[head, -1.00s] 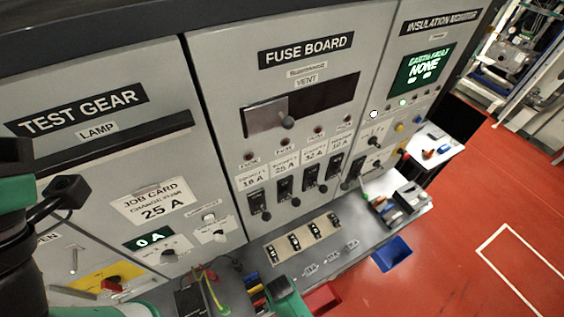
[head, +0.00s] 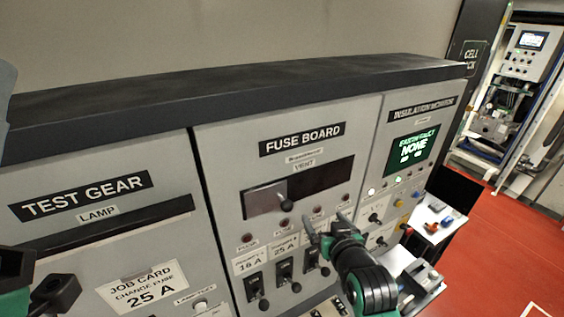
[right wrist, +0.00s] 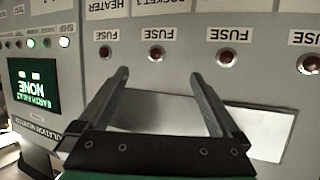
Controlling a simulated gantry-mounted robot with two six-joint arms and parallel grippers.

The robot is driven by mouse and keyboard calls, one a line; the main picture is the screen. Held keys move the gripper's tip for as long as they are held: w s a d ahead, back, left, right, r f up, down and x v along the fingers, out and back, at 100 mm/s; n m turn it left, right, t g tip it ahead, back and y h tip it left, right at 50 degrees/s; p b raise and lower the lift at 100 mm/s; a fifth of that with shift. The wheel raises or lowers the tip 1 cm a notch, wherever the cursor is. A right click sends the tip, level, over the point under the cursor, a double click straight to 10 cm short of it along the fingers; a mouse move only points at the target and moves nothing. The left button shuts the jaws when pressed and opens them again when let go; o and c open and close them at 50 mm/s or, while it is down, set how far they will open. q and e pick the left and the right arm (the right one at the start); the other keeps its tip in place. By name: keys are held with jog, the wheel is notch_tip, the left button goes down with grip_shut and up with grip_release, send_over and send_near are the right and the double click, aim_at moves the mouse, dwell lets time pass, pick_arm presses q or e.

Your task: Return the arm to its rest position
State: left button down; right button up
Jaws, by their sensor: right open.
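My right gripper (head: 326,218) is raised in front of the fuse board (head: 270,165), over the right part of its row of switches. Its fingers are apart with nothing between them; the right wrist view shows the same open fingers (right wrist: 158,74) in front of the fuse lamps and vent slot. Whether they touch the panel is not clear. Part of my left arm (head: 18,280) shows at the lower left edge, in front of the test gear panel (head: 100,240); its jaw state cannot be made out.
The insulation monitor (head: 411,148) reads NONE. Black switches (head: 284,272) line the fuse board, partly hidden by my right arm. A side table (head: 432,228) with small items stands at the right, above open red floor (head: 490,240). A dark ledge (head: 250,105) tops the cabinets.

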jog(key=s+d+r+t, duration=0.1)
jog(key=d+r+t, duration=0.1)
jog(key=r, duration=0.6)
jog(key=s+d+r+t, duration=0.2)
jog(key=r+t, duration=0.1)
jog(key=r, duration=0.4)
pick_arm(q)
jog(key=c, duration=0.9)
grip_release()
jog(key=shift+c, duration=0.2)
pick_arm(e)
jog(key=s+d+r+t, duration=0.1)
jog(key=s+r+t, duration=0.3)
jog(key=s+r, duration=0.7)
jog(key=s+d+r+t, duration=0.2)
jog(key=s+r+t, duration=0.2)
jog(key=s+r, duration=0.8)
jog(key=shift+s+d+r+m+t, duration=0.2)
jog(key=shift+d+r+m+t, duration=0.1)
jog(key=shift+r+t, duration=0.1)
